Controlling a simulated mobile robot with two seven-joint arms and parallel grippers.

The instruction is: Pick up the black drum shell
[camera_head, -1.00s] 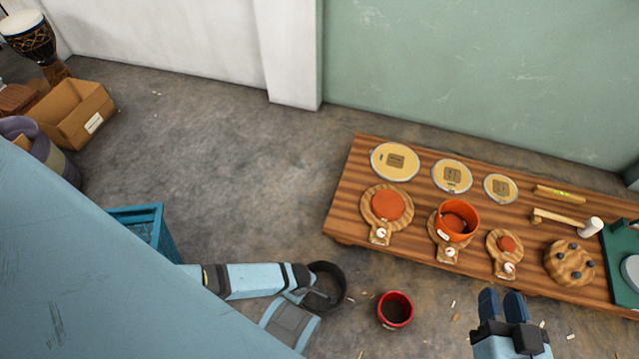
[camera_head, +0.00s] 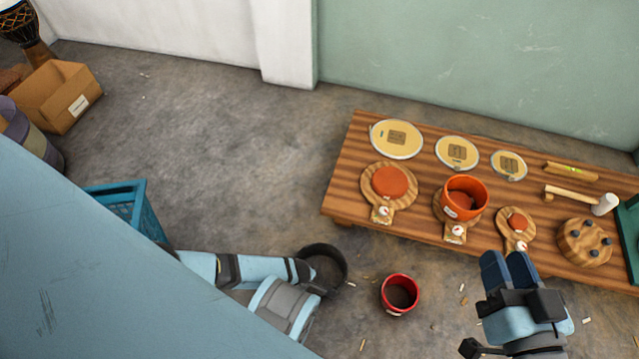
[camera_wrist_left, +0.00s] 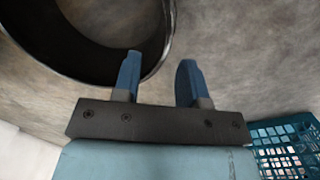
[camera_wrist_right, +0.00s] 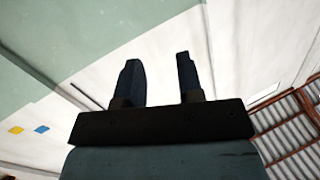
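The black drum shell (camera_head: 338,258) stands on the floor left of the small red shell in the head view. It is a dark open ring, partly covered by my left arm. In the left wrist view its dark rim (camera_wrist_left: 168,40) fills the upper left. My left gripper (camera_wrist_left: 158,72) is open at the shell's edge. Its left finger overlaps the wall and its right finger is over bare floor. I cannot tell whether either touches. My right gripper (camera_head: 507,262) is open and empty, in front of the low table's right half; its open fingers also show in the right wrist view (camera_wrist_right: 158,82).
A red shell (camera_head: 400,293) stands on the floor among scattered chips. The low wooden table (camera_head: 350,180) holds drum heads, an orange shell (camera_head: 466,198) and a mallet (camera_head: 590,202). A blue crate (camera_head: 130,208) is beside my left arm.

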